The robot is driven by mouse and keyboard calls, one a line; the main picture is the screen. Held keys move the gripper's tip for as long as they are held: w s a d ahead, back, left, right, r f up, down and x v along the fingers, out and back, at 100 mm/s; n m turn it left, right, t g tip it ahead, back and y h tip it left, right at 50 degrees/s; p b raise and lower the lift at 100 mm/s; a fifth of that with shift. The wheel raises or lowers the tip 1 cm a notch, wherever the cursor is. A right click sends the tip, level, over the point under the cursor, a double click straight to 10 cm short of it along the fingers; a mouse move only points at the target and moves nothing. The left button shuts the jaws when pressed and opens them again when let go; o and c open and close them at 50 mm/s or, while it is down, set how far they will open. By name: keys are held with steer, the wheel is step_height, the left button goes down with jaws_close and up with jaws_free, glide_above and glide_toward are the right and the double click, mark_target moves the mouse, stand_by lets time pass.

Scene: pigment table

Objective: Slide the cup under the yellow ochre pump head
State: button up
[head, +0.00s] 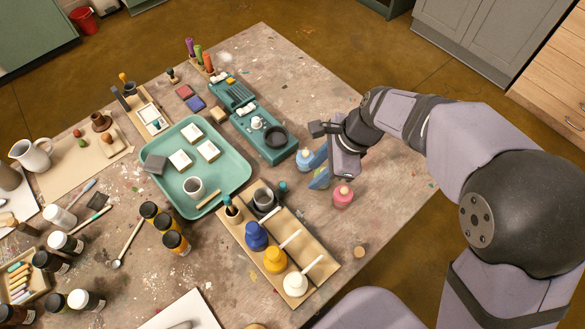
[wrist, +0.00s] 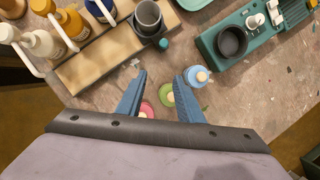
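A grey cup (head: 265,199) stands upright at the far end of the wooden pump rack (head: 310,248), beyond the blue pump bottle (head: 256,236). The cup also shows at the top of the wrist view (wrist: 148,16). The yellow ochre pump bottle (head: 275,260) stands between the blue and white ones; its pale spout reaches over the rack's bare strip. It shows too in the wrist view (wrist: 72,22). The cup is not under that spout. My gripper (head: 316,168) is open and empty above the table, right of the rack and apart from the cup; its blue fingers are spread in the wrist view (wrist: 164,76).
Pink (head: 343,196), green and light blue (head: 305,158) small bottles stand below and around my gripper. A white pump bottle (head: 295,284) is nearest on the rack. A teal device (head: 258,130) lies beyond.

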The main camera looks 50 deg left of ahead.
mark_target(283, 185)
steer(key=shift+m, duration=0.4)
steer(key=shift+s+a+f+p, duration=0.35)
steer(key=shift+s+a+f, duration=0.95)
steer(key=shift+f, duration=0.2)
steer(key=shift+s+a+f+p, duration=0.35)
steer(key=shift+s+a+f, duration=0.95)
steer(key=shift+f, duration=0.2)
jaws_close()
